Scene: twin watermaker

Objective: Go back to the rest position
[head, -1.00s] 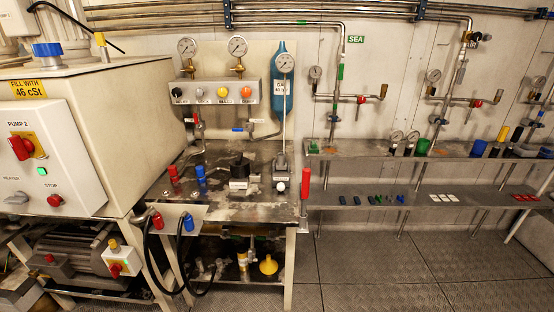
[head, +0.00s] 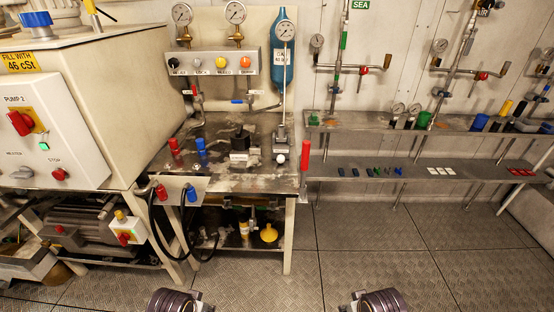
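Two dark, ringed, rounded parts of my arms with pale metal pieces show at the bottom edge of the head view, one left of the middle and one right of it. My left gripper (head: 180,302) and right gripper (head: 376,302) seem to be at these parts, but no fingers show. I cannot tell whether they are open or shut, or whether they hold anything. Both parts are over the floor in front of the workbench (head: 245,182), apart from it and from each other.
A white pump cabinet (head: 60,130) stands at the left with a motor below it. Black hoses (head: 160,225) hang at the bench front. A red upright handle (head: 305,155) stands at the bench's right edge. Shelves (head: 430,172) with small parts run along the right wall. The floor is clear.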

